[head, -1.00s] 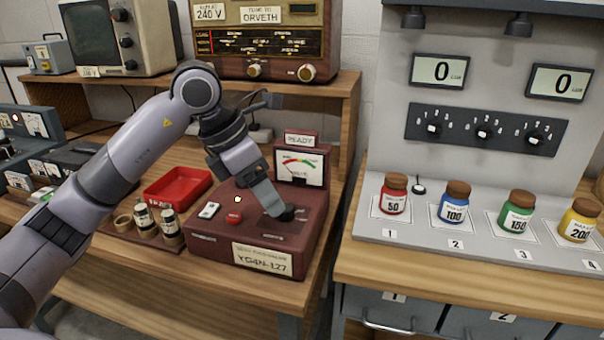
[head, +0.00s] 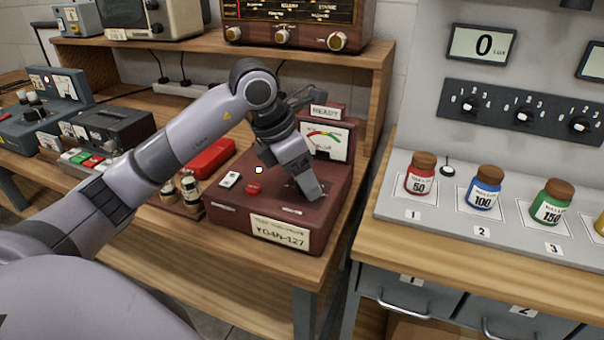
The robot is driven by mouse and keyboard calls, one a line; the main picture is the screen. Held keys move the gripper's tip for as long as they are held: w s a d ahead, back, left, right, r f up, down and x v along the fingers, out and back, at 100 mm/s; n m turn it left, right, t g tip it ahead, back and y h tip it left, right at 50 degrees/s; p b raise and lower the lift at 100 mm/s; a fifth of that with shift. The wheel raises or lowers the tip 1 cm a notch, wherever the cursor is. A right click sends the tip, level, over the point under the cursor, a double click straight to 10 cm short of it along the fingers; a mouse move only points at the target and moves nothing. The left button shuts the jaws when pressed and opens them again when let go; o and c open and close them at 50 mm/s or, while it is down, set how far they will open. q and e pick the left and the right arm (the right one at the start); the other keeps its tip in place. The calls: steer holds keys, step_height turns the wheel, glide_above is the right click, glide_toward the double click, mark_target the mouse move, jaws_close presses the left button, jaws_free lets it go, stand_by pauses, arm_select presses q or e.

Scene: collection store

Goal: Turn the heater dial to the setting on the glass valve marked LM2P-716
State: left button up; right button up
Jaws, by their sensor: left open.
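The maroon valve tester (head: 225,214) sits on the wooden bench, with a plate reading YG4N-127 (head: 279,232). It has a white switch, a red button, a meter (head: 324,142) and a READY sign (head: 325,113). My left gripper (head: 312,193) points down over the right part of its top, open. It hides the black knob there, so contact and the knob's setting cannot be told. Two glass valves (head: 191,188) stand partly behind my left arm in a wooden rack; their markings are too small to read. My right gripper is out of view.
A red tray (head: 212,158) lies behind my left arm. A radio (head: 296,22) stands on the shelf above. On the right, a grey panel (head: 535,120) has several dials over coloured jars (head: 421,175). Dark boxes (head: 112,127) are at left.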

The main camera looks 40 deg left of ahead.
arm_select(q)
steer(key=c, duration=1)
steer(key=shift+m, duration=0.3)
steer(key=m+g+h, duration=0.1)
steer(key=m, duration=0.2)
steer(key=shift+w+a+r, duration=0.1)
steer(key=m+g+h, duration=0.1)
steer(key=m, duration=0.3)
steer(key=shift+w, duration=0.1)
steer(key=shift+m+g, duration=0.3)
steer(key=shift+m, duration=0.2)
